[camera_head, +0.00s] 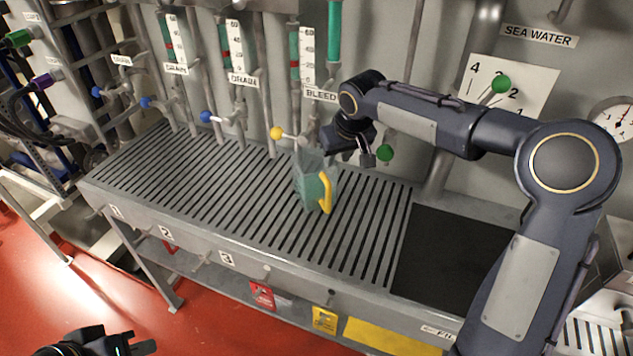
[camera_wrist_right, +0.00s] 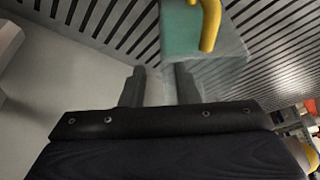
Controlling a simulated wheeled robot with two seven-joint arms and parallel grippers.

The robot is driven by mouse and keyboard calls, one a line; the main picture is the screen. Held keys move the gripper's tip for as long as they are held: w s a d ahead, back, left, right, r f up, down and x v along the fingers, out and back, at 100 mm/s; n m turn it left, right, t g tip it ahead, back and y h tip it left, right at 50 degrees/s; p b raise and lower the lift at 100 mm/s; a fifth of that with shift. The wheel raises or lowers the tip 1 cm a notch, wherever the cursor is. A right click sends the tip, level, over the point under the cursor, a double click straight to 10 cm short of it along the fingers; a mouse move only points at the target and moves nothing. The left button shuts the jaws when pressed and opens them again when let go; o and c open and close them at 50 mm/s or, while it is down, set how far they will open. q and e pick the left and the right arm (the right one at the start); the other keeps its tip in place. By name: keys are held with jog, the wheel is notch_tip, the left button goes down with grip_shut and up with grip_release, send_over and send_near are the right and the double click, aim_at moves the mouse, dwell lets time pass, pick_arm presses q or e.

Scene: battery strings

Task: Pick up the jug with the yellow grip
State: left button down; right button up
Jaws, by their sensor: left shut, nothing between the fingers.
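The jug (camera_head: 309,184) stands on the slatted bench top, below the yellow-knobbed valve. It is see-through with a greenish lower part, and its yellow grip (camera_head: 326,192) faces right. In the right wrist view the jug (camera_wrist_right: 185,32) and its yellow grip (camera_wrist_right: 210,24) show at the top, cut off by the frame edge. My right gripper (camera_head: 367,158) is above and to the right of the jug, apart from it. The right wrist view shows its two fingers (camera_wrist_right: 159,84) spread with nothing between them. My left gripper (camera_head: 142,346) is shut and empty, low at the left, away from the bench.
The slatted bench top (camera_head: 190,172) is clear left of the jug. A black mat (camera_head: 450,255) lies at its right. Pipes with valves, including the yellow knob (camera_head: 276,133) and a green knob (camera_head: 385,153), line the wall behind. Tags (camera_head: 262,294) hang below the bench's front edge.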

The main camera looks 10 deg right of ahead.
jog(key=x, duration=0.5)
jog(key=shift+w+a+f, duration=0.1)
jog(key=shift+a+f, duration=0.1)
grip_shut()
jog(key=shift+r, duration=0.1)
